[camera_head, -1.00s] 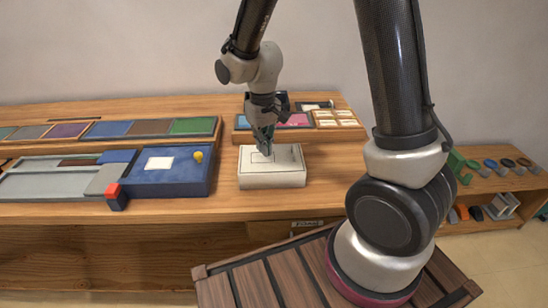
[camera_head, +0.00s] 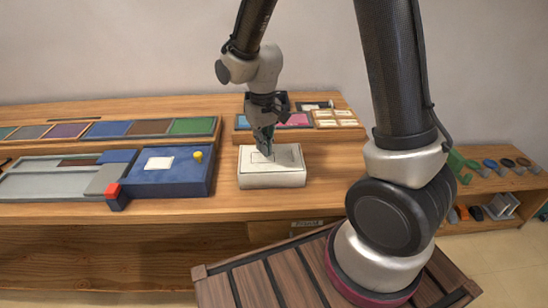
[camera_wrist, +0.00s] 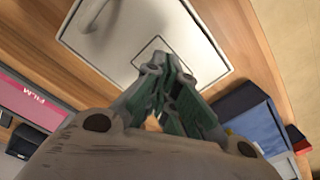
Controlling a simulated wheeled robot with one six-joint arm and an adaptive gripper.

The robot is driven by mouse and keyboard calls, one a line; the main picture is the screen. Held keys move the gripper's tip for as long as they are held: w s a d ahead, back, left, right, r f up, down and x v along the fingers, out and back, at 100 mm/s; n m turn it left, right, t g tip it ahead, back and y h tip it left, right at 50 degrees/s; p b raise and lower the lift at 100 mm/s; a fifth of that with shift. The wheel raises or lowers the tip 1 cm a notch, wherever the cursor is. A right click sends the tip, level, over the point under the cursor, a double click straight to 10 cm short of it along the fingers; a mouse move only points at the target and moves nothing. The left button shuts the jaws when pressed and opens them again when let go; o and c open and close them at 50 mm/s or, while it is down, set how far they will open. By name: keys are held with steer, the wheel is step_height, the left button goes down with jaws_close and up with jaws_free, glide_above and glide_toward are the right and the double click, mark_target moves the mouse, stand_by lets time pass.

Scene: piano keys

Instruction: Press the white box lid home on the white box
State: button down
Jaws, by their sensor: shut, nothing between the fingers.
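The white box (camera_head: 272,181) stands on the wooden table, near its front edge. The white box lid (camera_head: 289,156) lies on top of it; a thin outline is drawn on the lid, and in the wrist view the lid (camera_wrist: 196,28) fills the upper middle. My gripper (camera_head: 266,154) points down over the lid, its fingertips at or just above the surface. In the wrist view my gripper (camera_wrist: 165,75) has its fingers together with nothing between them. I cannot tell for sure whether the tips touch the lid.
A blue box (camera_head: 178,183) with a white card and a yellow knob stands left of the white box. A red-topped block (camera_head: 115,197) sits at the table's front edge. Trays with coloured panels (camera_head: 193,126) lie behind. A lower shelf with small items (camera_head: 490,180) is at right.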

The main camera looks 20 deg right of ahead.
mark_target(273, 164)
steer(key=shift+f, duration=1.15)
stand_by(1.1)
steer(key=shift+r, duration=3.8)
steer(key=s, duration=0.1)
steer(key=s+d, duration=0.1)
steer(key=s+g, duration=0.1)
steer(key=shift+s+d+n, duration=0.25)
steer(key=shift+s+n, duration=0.05)
steer(key=shift+n, duration=0.1)
steer(key=s+d+r+m+t, duration=0.3)
steer(key=s+d+r+t, duration=0.2)
steer(key=s+d+r, duration=0.8)
step_height(273, 164, up, 3)
steer(key=shift+s+d, duration=0.2)
steer(key=shift+s, duration=1)
